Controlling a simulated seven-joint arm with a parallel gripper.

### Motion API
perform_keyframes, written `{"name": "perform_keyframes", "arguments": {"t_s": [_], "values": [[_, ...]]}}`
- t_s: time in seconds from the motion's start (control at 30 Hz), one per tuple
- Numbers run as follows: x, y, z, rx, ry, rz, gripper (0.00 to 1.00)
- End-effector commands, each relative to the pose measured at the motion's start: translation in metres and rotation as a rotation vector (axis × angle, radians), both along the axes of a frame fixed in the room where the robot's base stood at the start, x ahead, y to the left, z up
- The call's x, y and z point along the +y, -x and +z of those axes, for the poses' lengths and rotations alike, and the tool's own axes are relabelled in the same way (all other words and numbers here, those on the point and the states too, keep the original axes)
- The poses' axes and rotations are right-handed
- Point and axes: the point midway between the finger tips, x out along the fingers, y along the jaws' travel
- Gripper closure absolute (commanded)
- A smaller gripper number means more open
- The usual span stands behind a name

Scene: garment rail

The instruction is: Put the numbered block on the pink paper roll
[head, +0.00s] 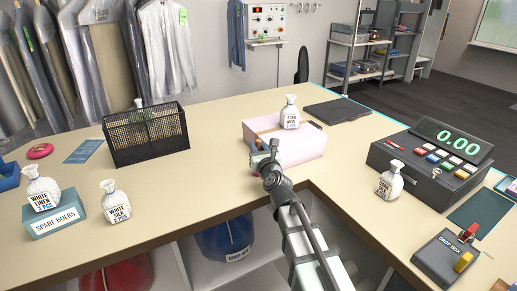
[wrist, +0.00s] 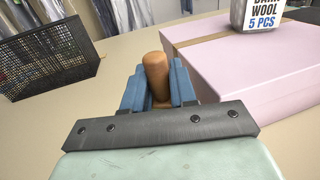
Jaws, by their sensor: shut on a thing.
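My gripper (head: 262,155) is at the left front corner of a pink box-shaped package (head: 292,149), which I take for the pink paper roll. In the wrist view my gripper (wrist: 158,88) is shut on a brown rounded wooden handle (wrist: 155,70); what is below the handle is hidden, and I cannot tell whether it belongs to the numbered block. No number shows on it. The pink package (wrist: 240,72) is just to the right of the fingers, with a brown band across it. A white tied bag (head: 290,113) stands on its top; its label reads "WOOL 5 PCS" in the wrist view.
A black mesh basket (head: 146,137) stands left. White bags (head: 115,202) (head: 389,182) and a teal "SPARE BULBS" box (head: 54,221) are on the counter. A cash register (head: 425,160) and a grey drop box (head: 444,258) stand right. The counter between basket and package is clear.

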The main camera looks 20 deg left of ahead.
Motion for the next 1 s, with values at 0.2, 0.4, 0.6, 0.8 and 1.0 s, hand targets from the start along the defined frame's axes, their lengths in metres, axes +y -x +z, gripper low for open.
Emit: {"name": "perform_keyframes", "arguments": {"t_s": [0.2, 0.4, 0.6, 0.8, 1.0], "values": [[0.0000, 0.0000, -0.0011, 0.000, 0.000, 0.000, 1.00], [0.0001, 0.0001, -0.0027, 0.000, 0.000, 0.001, 0.65], [0.0001, 0.0000, -0.0027, 0.000, 0.000, 0.001, 0.48], [0.0001, 0.0000, -0.0026, -0.001, -0.001, 0.001, 0.48], [0.0001, -0.0001, 0.0000, -0.001, 0.000, 0.000, 0.48]]}}
